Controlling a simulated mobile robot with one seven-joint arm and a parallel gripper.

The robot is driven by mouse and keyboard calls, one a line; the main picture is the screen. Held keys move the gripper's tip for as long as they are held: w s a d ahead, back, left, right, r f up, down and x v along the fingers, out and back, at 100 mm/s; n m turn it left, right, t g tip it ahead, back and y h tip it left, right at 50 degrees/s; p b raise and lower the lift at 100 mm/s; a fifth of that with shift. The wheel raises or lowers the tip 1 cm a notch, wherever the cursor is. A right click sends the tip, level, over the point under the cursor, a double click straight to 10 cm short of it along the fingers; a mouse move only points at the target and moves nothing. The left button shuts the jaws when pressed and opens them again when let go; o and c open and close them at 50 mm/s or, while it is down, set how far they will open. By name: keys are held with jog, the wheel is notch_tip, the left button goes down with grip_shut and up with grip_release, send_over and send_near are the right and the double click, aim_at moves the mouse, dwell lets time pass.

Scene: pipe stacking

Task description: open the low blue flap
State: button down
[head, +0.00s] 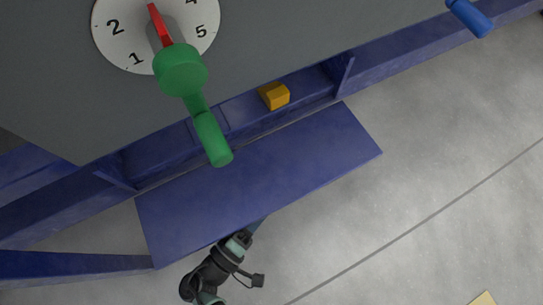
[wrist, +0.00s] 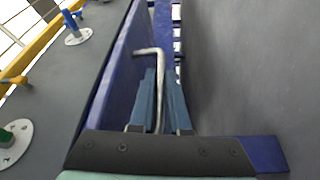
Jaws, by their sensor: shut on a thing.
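The low blue flap (head: 270,175) is swung out from the grey cabinet in the head view, baring a blue recess behind it. It also shows as a blue panel left of my fingers in the wrist view (wrist: 120,65). A bent silver handle (wrist: 150,51) runs down between my fingers. My gripper (head: 257,223) is at the flap's outer edge, its tips partly hidden under the flap. In the wrist view my gripper (wrist: 161,95) is shut on the handle. The handle is hidden in the head view.
A yellow block (head: 274,95) sits in the recess. A green lever (head: 190,85) with a red pointer on a numbered dial (head: 118,40) overhangs the flap. A blue lever (head: 470,16) juts out at the upper right. The grey floor (head: 430,180) right of the flap is clear.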

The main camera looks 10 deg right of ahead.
jog(key=shift+w, duration=0.1)
dwell(0.4)
jog(key=c, duration=0.9)
grip_release()
jog(key=shift+f, duration=0.1)
jog(key=shift+a, duration=0.1)
jog(key=shift+b+v, duration=0.5)
jog(key=shift+v, duration=6)
jog(key=shift+f, duration=0.15)
